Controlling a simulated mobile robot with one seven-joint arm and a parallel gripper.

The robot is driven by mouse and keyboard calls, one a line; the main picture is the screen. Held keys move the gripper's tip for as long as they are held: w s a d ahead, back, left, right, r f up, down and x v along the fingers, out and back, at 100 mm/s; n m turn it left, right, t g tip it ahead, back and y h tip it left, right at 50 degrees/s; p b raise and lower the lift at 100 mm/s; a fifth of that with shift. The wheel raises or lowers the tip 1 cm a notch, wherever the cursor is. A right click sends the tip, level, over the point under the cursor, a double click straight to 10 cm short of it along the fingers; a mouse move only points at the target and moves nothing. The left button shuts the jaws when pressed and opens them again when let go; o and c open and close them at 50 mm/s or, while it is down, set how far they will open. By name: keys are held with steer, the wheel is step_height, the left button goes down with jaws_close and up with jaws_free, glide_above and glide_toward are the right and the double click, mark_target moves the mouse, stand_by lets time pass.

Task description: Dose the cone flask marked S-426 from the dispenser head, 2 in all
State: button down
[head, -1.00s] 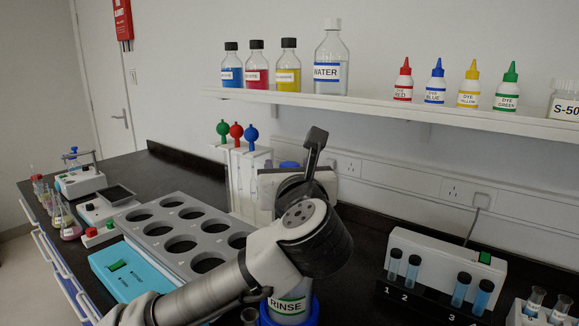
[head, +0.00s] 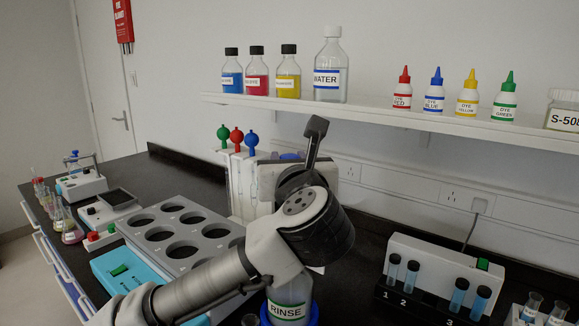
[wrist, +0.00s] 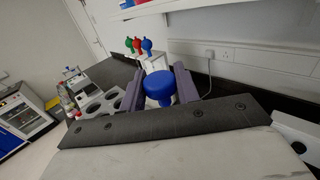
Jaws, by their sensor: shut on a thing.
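My gripper (wrist: 158,78) shows in the wrist view with its two grey-purple fingers on either side of a round blue-topped thing (wrist: 158,86), shut on it. What lies below the blue top is hidden by my gripper body; I cannot tell whether it is the dispenser head. In the head view my wrist hides the held thing almost fully. Small cone flasks stand at the far left bench edge, one with pink liquid (head: 72,232). No S-426 mark is readable on any of them.
A bottle marked RINSE (head: 288,306) stands just below my wrist. A grey rack with round holes (head: 182,232) is left of it. A stand with green, red and blue bulbs (head: 237,172) is behind. A tube rack (head: 432,270) is at right; a bottle shelf (head: 400,115) is above.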

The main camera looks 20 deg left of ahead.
steer(key=c, duration=1.1)
jaws_free()
steer(key=shift+s, duration=0.1)
steer(key=shift+b+v, duration=2.25)
steer(key=shift+v, duration=4.6)
